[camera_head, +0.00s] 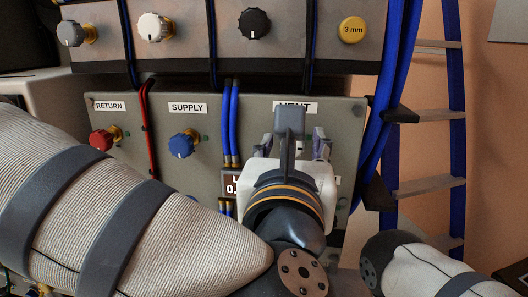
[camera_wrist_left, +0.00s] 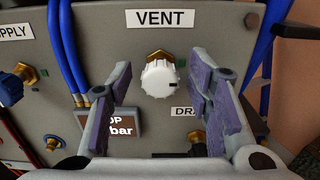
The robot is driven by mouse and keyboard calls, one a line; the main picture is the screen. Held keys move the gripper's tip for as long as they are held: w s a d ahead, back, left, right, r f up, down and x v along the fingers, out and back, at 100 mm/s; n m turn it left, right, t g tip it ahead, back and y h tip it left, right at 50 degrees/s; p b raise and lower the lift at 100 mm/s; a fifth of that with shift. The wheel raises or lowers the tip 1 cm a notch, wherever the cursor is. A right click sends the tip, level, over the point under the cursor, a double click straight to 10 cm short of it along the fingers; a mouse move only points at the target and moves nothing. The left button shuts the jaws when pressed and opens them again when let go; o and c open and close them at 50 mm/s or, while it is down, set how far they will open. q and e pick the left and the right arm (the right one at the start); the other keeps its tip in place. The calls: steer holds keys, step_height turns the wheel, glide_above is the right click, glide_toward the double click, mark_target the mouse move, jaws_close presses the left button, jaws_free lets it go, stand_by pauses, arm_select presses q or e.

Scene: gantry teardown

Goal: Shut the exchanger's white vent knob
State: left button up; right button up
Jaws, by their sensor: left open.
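The white vent knob (camera_wrist_left: 158,79) sits on a brass stem below the VENT label (camera_wrist_left: 160,18) on the grey exchanger panel (camera_head: 250,110). A dark mark shows on the right of its face. My left gripper (camera_wrist_left: 160,72) is open in front of the panel, with one purple-padded finger on each side of the knob in the wrist view. Gaps show between the knob and both fingers there. In the head view my left gripper (camera_head: 304,142) covers most of the area under the VENT label, and I cannot clearly make out the knob. My right gripper is out of view.
A red return knob (camera_head: 101,139) and a blue supply knob (camera_head: 182,145) stand to the left. Blue hoses (camera_wrist_left: 69,60) run left of the vent knob. A display (camera_wrist_left: 110,122) and a brass drain fitting (camera_wrist_left: 197,138) lie below. A blue ladder (camera_head: 456,120) stands right.

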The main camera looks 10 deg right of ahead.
arm_select(q)
jaws_close()
steer(key=shift+r, duration=0.1)
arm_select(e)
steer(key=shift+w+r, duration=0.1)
